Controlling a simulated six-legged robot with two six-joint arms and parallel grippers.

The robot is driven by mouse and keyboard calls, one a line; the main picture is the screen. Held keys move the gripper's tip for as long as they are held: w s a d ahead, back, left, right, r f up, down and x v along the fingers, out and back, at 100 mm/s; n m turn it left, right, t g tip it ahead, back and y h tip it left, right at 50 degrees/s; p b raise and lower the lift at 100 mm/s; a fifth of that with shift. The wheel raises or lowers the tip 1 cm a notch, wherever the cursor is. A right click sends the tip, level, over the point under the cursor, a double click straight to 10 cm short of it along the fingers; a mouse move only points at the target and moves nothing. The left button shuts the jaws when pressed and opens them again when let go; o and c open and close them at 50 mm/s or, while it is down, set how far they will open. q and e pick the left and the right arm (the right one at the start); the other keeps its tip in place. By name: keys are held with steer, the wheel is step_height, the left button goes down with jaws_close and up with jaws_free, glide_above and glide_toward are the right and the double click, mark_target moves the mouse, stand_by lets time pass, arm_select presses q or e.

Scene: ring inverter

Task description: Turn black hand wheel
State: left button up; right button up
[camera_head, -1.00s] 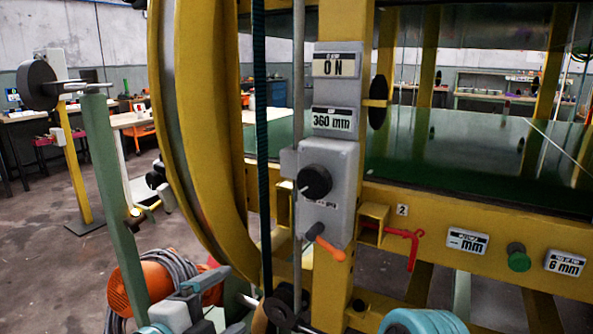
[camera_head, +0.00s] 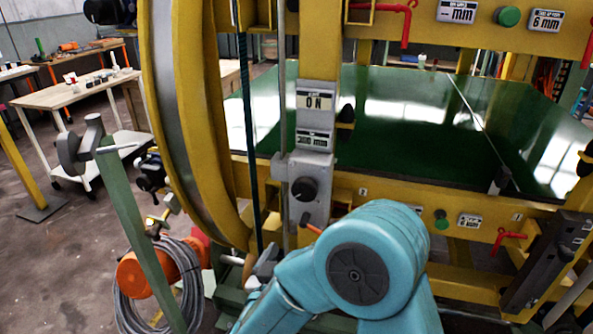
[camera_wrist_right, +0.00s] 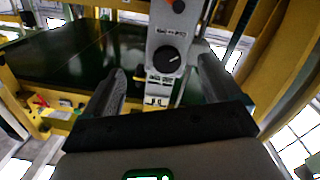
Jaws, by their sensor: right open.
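A round black knob with a white mark (camera_head: 304,189), the likeliest black hand wheel, sits on a grey control box (camera_head: 318,213) on the yellow frame. In the right wrist view the knob (camera_wrist_right: 167,60) appears upside down, ahead of and between the fingers. My right gripper (camera_head: 266,260) is low and left of the box in the head view, mostly hidden by my teal arm. In the wrist view the right gripper (camera_wrist_right: 162,76) is open and empty, apart from the knob. My left gripper is not in view.
An orange handle (camera_head: 312,229) sticks out below the knob. "ON" (camera_head: 315,101) and mm displays stand above it. A curved yellow ring (camera_head: 205,130) rises at left, near a green post (camera_head: 130,220) and an orange cable reel (camera_head: 135,272). Red levers (camera_head: 507,237) are at right.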

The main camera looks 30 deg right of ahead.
mark_target(304, 194)
step_height(304, 194, up, 5)
steer(key=a+p, duration=0.1)
steer(key=p, duration=0.1)
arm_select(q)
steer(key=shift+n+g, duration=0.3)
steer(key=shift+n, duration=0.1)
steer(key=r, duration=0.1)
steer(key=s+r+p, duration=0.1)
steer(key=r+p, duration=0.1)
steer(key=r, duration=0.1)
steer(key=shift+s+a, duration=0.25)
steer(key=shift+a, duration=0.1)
arm_select(e)
steer(key=shift+t+y, duration=0.3)
steer(key=shift+t, duration=0.2)
steer(key=x, duration=1.6)
steer(key=shift+w+a+f, duration=0.1)
steer(key=shift+w+f, duration=0.1)
steer(key=shift+w, duration=0.05)
steer(key=shift+c, duration=0.3)
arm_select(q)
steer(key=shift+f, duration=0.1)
arm_select(e)
steer(key=c, duration=1)
